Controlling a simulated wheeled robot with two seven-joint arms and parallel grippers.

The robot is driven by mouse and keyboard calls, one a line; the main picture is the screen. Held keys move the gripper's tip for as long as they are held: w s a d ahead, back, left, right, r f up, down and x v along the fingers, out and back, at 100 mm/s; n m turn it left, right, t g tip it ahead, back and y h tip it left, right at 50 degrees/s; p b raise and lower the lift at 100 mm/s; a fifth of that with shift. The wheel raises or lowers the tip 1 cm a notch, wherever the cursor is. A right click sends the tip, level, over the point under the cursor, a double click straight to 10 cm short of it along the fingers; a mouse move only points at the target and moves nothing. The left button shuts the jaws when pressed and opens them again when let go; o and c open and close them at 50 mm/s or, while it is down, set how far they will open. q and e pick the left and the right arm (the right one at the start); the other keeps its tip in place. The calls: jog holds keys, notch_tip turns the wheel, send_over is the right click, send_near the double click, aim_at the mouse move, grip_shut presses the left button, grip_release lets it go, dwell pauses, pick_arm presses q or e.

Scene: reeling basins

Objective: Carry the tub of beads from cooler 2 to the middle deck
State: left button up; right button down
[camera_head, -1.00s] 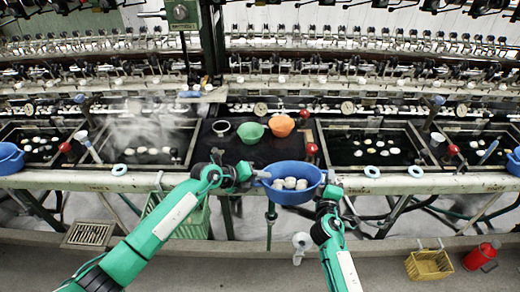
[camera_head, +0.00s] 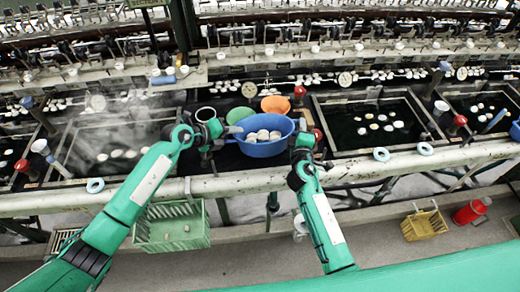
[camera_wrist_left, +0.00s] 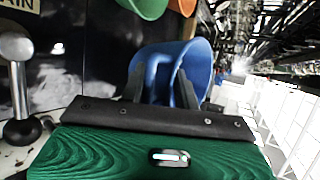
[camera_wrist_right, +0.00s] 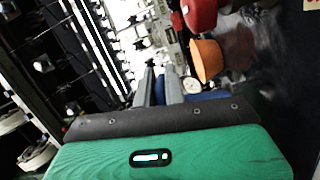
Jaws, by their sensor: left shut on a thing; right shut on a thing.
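The blue tub (camera_head: 262,147), with several whitish round pieces (camera_head: 264,135) in it, is held level between my two grippers. In the head view it overlaps the front part of the dark middle deck (camera_head: 222,160); I cannot tell whether it touches it. My left gripper (camera_head: 230,131) is shut on the tub's left rim, and the left wrist view shows its fingers at the blue wall (camera_wrist_left: 155,70). My right gripper (camera_head: 297,131) is shut on the right rim. In the right wrist view only a sliver of blue (camera_wrist_right: 205,96) shows behind the fingers.
A pale rail (camera_head: 240,183) runs in front. A green crate (camera_head: 172,228) and yellow basket (camera_head: 425,224) are below.

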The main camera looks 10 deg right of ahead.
pick_arm(q)
jog(key=shift+s+d+r, duration=0.15)
jog(key=shift+s+d, duration=0.1)
jog(key=shift+d, duration=0.1)
pick_arm(e)
jog(key=shift+s+a, duration=0.15)
